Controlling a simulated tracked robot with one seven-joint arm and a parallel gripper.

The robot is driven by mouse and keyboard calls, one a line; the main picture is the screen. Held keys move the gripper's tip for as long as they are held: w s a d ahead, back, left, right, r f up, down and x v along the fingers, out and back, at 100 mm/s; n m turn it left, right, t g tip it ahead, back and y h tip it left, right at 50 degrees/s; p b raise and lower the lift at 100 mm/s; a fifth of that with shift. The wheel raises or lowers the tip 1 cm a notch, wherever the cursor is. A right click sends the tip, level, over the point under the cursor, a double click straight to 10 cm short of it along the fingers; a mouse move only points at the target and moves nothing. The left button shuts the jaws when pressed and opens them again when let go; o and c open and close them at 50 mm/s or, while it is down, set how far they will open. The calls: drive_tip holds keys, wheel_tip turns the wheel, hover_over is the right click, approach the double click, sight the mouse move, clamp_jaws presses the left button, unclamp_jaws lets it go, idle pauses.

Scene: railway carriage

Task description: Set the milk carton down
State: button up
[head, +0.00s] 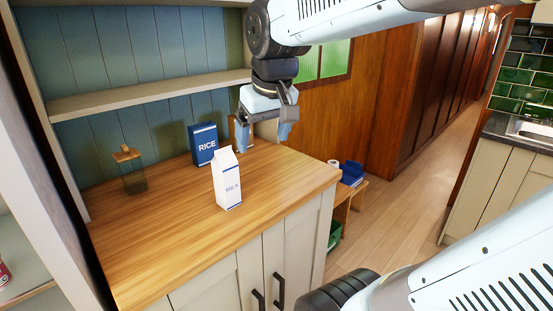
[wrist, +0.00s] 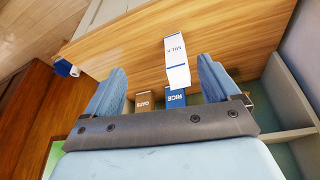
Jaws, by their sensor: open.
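The milk carton (head: 227,180) is white with a blue band and stands upright on the wooden counter (head: 165,240), near its front edge. It also shows in the wrist view (wrist: 177,60), beyond the fingertips and not between them. My gripper (head: 268,128) is open and empty. In the head view it hangs above and to the right of the carton, apart from it. In the wrist view its two blue fingers (wrist: 162,80) are spread wide.
A blue rice box (head: 203,145) stands behind the carton. An oats box (wrist: 144,101) is beside it, partly hidden behind my gripper in the head view. A glass jar (head: 131,172) stands at the left. A shelf (head: 150,93) runs above the counter. Bare counter lies around the carton.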

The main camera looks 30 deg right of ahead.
drive_tip(key=shift+o, duration=0.2)
drive_tip(key=s+f+m+t, duration=0.1)
drive_tip(key=s+f, duration=0.1)
drive_tip(key=s, duration=0.4)
drive_tip(key=shift+s+d+f+t, duration=0.25)
drive_tip(key=shift+d+f+t, duration=0.05)
drive_tip(key=shift+f, duration=0.1)
wheel_tip(320, 180, up, 3)
drive_tip(key=n+g, duration=0.4)
hover_over(223, 156)
drive_tip(key=f, duration=0.9)
drive_tip(key=w+f, duration=0.1)
drive_tip(key=f, duration=0.3)
drive_tip(key=shift+d+f, duration=0.15)
drive_tip(key=shift+f, duration=0.05)
clamp_jaws()
